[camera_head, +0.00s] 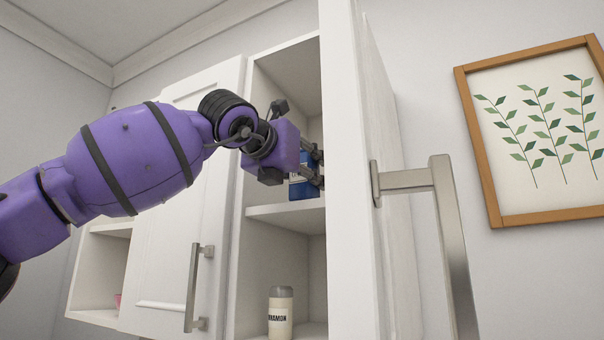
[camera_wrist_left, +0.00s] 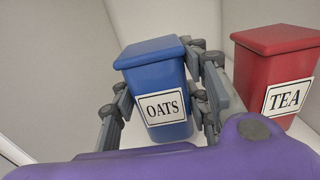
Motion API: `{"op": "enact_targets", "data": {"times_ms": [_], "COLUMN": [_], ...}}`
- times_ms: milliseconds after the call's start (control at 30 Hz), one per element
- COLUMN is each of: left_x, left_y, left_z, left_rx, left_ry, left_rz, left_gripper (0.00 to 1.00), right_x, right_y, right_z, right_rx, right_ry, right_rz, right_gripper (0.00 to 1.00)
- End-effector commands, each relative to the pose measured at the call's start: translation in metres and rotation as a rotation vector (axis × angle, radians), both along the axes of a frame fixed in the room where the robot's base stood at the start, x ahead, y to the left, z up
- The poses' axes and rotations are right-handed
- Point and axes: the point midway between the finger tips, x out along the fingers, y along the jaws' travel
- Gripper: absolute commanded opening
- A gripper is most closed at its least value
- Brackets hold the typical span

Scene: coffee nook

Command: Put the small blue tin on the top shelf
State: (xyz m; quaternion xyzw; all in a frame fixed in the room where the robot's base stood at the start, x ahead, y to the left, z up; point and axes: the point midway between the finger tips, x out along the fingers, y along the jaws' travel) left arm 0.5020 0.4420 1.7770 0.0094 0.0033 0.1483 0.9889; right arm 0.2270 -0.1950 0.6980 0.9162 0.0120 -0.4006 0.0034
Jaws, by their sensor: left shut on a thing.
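The small blue tin (camera_wrist_left: 158,78), labelled OATS, is between the fingers of my left gripper (camera_wrist_left: 160,103) in the left wrist view. The gripper is shut on it, and the tin looks slightly tilted in that view. In the head view my left gripper (camera_head: 314,165) reaches into the open cabinet with the blue tin (camera_head: 301,188) at the upper shelf (camera_head: 285,214). The tin is partly hidden by the gripper there. I cannot tell whether its base touches the shelf. My right gripper is in neither view.
A red tin (camera_wrist_left: 275,70) labelled TEA stands close to the right of the blue tin. A jar (camera_head: 281,312) stands on the shelf below. The open cabinet door (camera_head: 362,150) with its long handle (camera_head: 450,240) is close on the right. A closed door (camera_head: 185,215) is left.

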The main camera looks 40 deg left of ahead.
Motion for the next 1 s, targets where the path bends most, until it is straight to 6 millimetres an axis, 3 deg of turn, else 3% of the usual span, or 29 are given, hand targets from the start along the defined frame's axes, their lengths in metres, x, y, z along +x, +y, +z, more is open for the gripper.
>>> {"op": "enact_targets", "data": {"times_ms": [500, 533, 633, 1000], "left_x": [-0.001, -0.002, -0.002, -0.003], "left_y": [0.000, 0.000, 0.000, 0.000], "left_z": [-0.013, -0.013, -0.013, -0.010], "left_rx": [0.000, 0.000, 0.000, 0.000], "left_ry": [-0.003, -0.002, -0.002, -0.004], "left_rz": [0.001, 0.002, 0.002, 0.002], "left_gripper": [0.11, 0.46, 0.59, 0.61], "right_x": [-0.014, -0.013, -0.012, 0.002], "right_y": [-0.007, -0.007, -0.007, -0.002], "right_z": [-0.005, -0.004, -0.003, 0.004], "right_rx": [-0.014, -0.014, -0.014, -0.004], "right_ry": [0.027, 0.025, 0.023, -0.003], "right_rz": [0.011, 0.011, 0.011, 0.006], "right_gripper": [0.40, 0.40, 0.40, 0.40]}}
